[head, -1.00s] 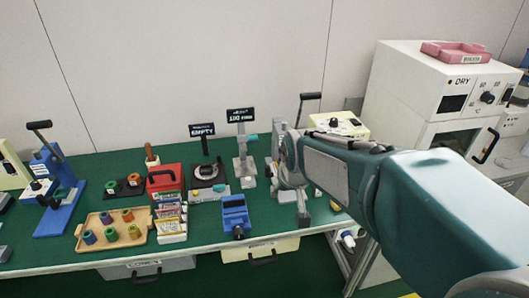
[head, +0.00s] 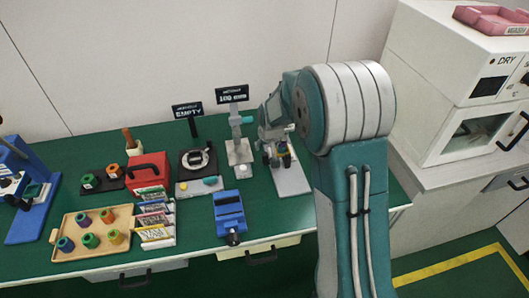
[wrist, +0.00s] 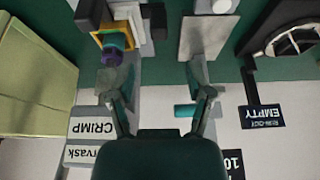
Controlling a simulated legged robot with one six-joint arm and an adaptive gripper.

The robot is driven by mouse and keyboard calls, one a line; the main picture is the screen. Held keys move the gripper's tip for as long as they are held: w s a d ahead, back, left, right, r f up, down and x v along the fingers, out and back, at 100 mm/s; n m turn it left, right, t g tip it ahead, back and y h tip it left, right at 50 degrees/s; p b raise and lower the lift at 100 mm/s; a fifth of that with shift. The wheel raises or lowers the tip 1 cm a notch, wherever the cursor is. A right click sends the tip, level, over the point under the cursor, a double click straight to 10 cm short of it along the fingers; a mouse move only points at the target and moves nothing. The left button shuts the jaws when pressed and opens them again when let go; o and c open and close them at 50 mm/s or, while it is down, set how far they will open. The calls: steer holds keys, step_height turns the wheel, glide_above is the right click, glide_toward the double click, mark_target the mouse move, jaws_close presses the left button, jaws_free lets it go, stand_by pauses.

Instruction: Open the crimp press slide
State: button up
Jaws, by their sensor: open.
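The crimp press is a grey stand; its grey base plate (head: 293,182) shows below my gripper in the head view, and my arm hides its upper part. In the head view my gripper (head: 274,145) hangs over the press. I cannot make out the slide clearly.
Left of the press stands a grey gauge stand (head: 238,150), then a black round fixture with an EMPTY sign (head: 187,110). A blue vise (head: 229,212), red box (head: 149,173) and wooden tray (head: 92,232) share the green bench. A white oven (head: 470,85) stands right.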

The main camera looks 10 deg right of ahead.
mark_target(265, 154)
steer(key=x, duration=0.8)
steer(key=shift+w+d+f, duration=0.1)
steer(key=shift+f, duration=0.25)
jaws_close()
